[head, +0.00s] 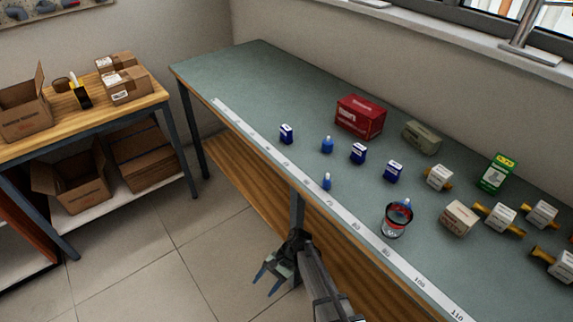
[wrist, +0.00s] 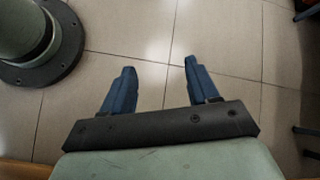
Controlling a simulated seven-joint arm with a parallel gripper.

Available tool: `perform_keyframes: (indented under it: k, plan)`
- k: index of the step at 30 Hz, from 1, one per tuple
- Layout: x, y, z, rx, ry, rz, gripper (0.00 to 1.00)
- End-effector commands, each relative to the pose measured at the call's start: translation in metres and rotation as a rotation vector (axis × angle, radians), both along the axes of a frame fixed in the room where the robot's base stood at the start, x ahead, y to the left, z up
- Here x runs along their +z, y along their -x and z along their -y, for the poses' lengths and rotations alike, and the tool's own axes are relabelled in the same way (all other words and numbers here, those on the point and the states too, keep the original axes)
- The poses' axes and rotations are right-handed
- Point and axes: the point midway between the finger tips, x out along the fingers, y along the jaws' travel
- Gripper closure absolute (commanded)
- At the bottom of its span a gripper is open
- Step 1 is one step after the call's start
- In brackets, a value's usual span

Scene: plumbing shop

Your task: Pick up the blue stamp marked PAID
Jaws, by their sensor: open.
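Several small blue items stand on the green workbench (head: 245,72) in the head view. Three are dark blue blocks with pale markings: a left block (head: 286,134), a middle block (head: 358,153) and a right block (head: 393,171). Two rounder blue pieces, one at the back (head: 327,146) and a smaller one at the front (head: 326,182), stand near them. The lettering is too small to read, so I cannot tell which is the PAID stamp. My gripper (head: 264,284) is open and empty, below and in front of the bench edge. Its blue fingers (wrist: 160,68) are over bare floor in the wrist view.
A white measuring strip (head: 330,209) runs along the bench's front edge. A can (head: 397,220) with something blue in it, a red box (head: 360,117), a green box (head: 497,172) and several fittings stand on the bench. A shelf table (head: 150,93) with cartons is left.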

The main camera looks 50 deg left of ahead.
Motion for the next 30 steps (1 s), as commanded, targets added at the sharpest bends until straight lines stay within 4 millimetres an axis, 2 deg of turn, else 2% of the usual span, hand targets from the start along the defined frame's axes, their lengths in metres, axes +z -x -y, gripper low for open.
perform_keyframes:
  k: [1,9,12,15,19,23,30]
  plan:
    - [0.007,0.016,-0.019,0.021,-0.006,-0.012,0.40]
    - [0.056,0.099,-0.093,0.127,-0.041,-0.069,0.40]
    - [0.080,0.117,-0.120,0.181,-0.079,-0.068,0.40]
    - [0.103,0.121,-0.143,0.232,-0.131,-0.049,0.40]
    - [0.134,0.108,-0.171,0.304,-0.214,0.001,0.40]
    - [0.170,0.077,-0.199,0.388,-0.311,0.079,0.40]
    - [0.248,-0.011,-0.239,0.556,-0.476,0.268,0.40]
